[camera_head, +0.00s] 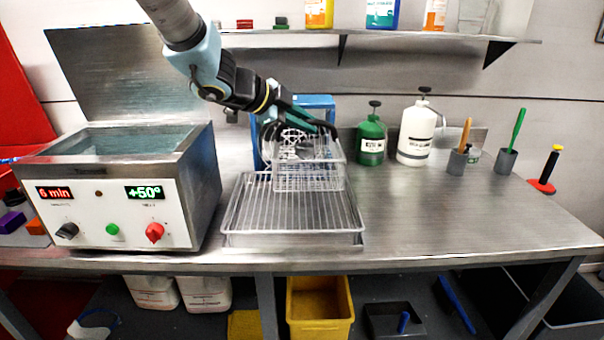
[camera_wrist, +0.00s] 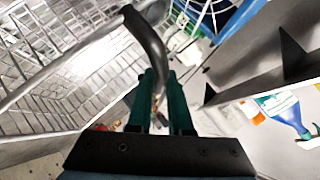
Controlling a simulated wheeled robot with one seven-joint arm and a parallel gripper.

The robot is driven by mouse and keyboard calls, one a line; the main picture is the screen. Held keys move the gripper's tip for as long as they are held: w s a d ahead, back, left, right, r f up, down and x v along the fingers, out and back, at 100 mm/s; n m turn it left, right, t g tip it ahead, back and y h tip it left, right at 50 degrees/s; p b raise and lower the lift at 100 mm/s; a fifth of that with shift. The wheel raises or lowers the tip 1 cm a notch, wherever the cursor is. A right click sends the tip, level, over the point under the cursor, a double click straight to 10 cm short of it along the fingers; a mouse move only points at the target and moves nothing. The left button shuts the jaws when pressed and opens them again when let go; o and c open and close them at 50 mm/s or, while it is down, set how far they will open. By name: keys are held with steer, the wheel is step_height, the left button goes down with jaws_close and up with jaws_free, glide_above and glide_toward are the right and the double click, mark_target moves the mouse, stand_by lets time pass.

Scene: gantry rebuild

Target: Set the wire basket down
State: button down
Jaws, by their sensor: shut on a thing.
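The wire basket (camera_head: 310,174) is at the back of the wire draining rack (camera_head: 293,215) on the steel bench, in the head view. It holds a wire-like part (camera_head: 292,143), whose details are too small to tell. My gripper (camera_head: 318,126) is above the basket's back rim and shut on its dark handle. In the wrist view, my green fingers (camera_wrist: 162,95) close by the curved black handle (camera_wrist: 148,40), and the basket's mesh (camera_wrist: 85,65) fills the left side. I cannot tell whether the basket's bottom touches the rack.
An ultrasonic-type tank (camera_head: 125,185) with an open lid stands left of the rack. A blue frame (camera_head: 318,101) is behind the basket. Green (camera_head: 371,140) and white (camera_head: 416,135) pump bottles stand to the right. The bench's right front (camera_head: 450,215) is clear. A shelf (camera_head: 400,37) hangs above.

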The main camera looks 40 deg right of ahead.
mark_target(305, 156)
step_height(305, 156, down, 8)
steer(key=shift+f, duration=0.1)
steer(key=c, duration=0.8)
jaws_free()
steer(key=shift+c, duration=0.2)
steer(key=shift+a, duration=0.1)
steer(key=b+v, duration=0.1)
steer(key=v, duration=1.1)
